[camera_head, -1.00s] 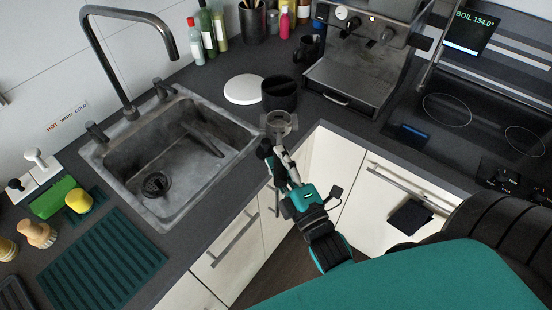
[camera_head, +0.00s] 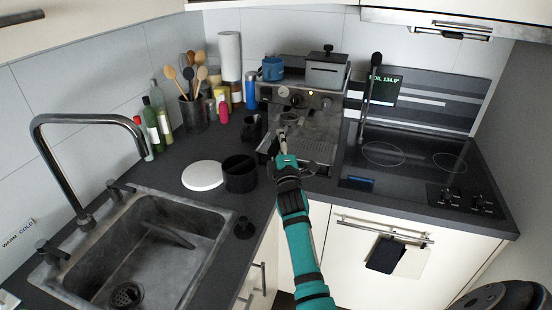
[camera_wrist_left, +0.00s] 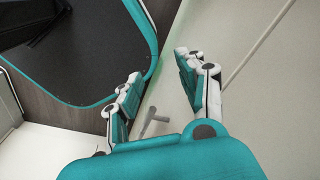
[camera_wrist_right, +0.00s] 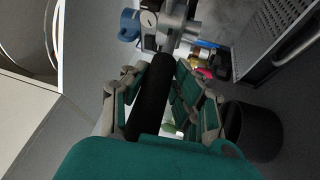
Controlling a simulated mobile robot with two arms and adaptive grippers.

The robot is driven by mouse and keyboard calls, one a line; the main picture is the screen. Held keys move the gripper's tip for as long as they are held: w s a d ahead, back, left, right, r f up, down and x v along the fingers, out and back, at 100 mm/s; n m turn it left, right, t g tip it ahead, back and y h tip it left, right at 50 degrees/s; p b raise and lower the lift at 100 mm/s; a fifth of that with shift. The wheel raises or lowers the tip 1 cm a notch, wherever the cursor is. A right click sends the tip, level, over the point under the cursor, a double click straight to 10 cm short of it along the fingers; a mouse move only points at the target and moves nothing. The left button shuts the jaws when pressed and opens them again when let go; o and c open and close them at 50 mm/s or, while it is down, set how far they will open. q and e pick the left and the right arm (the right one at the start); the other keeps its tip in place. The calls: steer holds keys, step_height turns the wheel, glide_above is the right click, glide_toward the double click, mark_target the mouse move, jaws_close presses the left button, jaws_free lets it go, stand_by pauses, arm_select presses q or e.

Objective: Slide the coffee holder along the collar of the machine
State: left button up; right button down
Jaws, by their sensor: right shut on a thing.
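The coffee holder shows its metal head (camera_head: 289,119) in front of the left part of the coffee machine (camera_head: 325,150) in the head view. In the right wrist view its black handle (camera_wrist_right: 151,98) lies between the fingers of my right gripper (camera_head: 285,158), which is shut on it. The metal head (camera_wrist_right: 176,27) points away from the gripper. The machine's collar is hard to make out; I cannot tell whether the holder touches it. My left gripper (camera_wrist_left: 160,88) is open and empty, with its fingers apart, in the left wrist view; it is outside the head view.
A black round container (camera_head: 240,175) and a white disc (camera_head: 203,175) stand on the counter left of my right arm. A black tamper-like piece (camera_head: 244,229) sits near the counter edge. A dark jug (camera_head: 251,128) is left of the machine; the hob (camera_head: 400,165) is right.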

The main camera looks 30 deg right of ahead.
steer(key=shift+d+r, duration=0.15)
steer(key=shift+d, duration=0.05)
arm_select(q)
steer(key=shift+s+d, duration=0.25)
steer(key=shift+d, duration=0.15)
steer(key=shift+r, duration=0.15)
arm_select(e)
steer(key=shift+a, duration=0.1)
steer(key=shift+w, duration=0.1)
steer(key=shift+w+d+f+b, duration=0.3)
steer(key=shift+d+f+b, duration=0.1)
steer(key=shift+d+b, duration=0.15)
steer(key=shift+w+d+f+b, duration=0.55)
steer(key=shift+w+d+b, duration=0.25)
steer(key=shift+d+b, duration=0.05)
arm_select(q)
steer(key=f, duration=0.3)
steer(key=shift+w+a+f, duration=0.1)
steer(key=shift+a+f, duration=0.05)
steer(key=shift+a, duration=0.2)
arm_select(e)
steer(key=shift+w+d, duration=0.1)
arm_select(q)
steer(key=shift+f, duration=0.15)
arm_select(e)
steer(key=shift+w+d+f, duration=0.1)
steer(key=shift+w+d, duration=0.1)
steer(key=shift+d, duration=0.05)
